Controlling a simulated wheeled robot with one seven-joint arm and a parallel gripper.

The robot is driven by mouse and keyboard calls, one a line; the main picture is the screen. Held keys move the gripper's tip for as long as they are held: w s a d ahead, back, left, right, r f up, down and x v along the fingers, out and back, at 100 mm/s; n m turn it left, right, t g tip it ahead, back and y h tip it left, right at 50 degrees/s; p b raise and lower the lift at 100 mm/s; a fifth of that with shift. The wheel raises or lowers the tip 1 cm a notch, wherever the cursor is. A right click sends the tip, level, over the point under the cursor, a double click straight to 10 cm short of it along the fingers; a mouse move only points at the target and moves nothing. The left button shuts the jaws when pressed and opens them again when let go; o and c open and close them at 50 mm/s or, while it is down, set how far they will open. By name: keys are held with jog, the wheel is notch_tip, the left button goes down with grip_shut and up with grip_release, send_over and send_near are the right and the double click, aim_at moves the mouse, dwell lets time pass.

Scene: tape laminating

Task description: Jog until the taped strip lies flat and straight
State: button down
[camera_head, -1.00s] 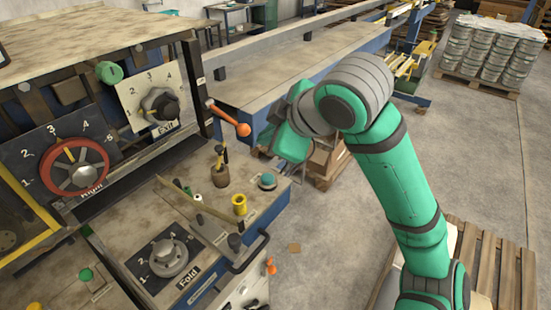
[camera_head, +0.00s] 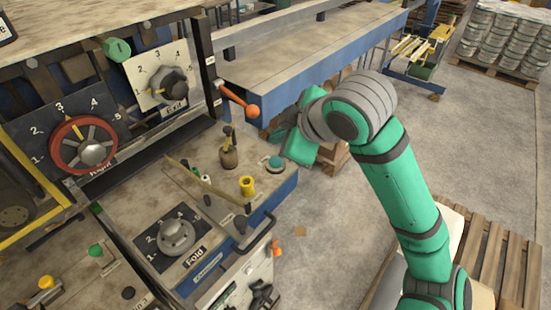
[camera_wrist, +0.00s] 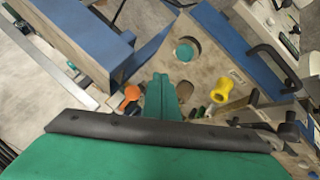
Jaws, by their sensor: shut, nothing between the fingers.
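My gripper (camera_wrist: 163,92) shows in the wrist view as closed green fingers with nothing between them. In the head view my gripper (camera_head: 297,147) is partly hidden by its own wrist, just right of the control panel (camera_head: 222,192). A round teal button (camera_head: 275,162) sits near the panel's right corner. In the wrist view the teal button (camera_wrist: 186,52) lies beyond the fingertips, apart from them. A yellow knob (camera_head: 246,186) stands left of and below the button. I cannot make out a taped strip in either view.
An orange-tipped lever (camera_head: 240,102) juts out near my gripper. A blue-sided table (camera_head: 310,55) stands behind. Open floor lies to the right.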

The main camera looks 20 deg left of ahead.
aim_at(278, 164)
jog(key=shift+f, duration=1.75)
jog(key=shift+w+f, duration=0.1)
jog(key=shift+f, duration=0.1)
dwell(0.6)
jog(key=shift+s+a+f, duration=0.1)
jog(key=shift+s+f, duration=0.1)
jog(key=shift+f, duration=0.05)
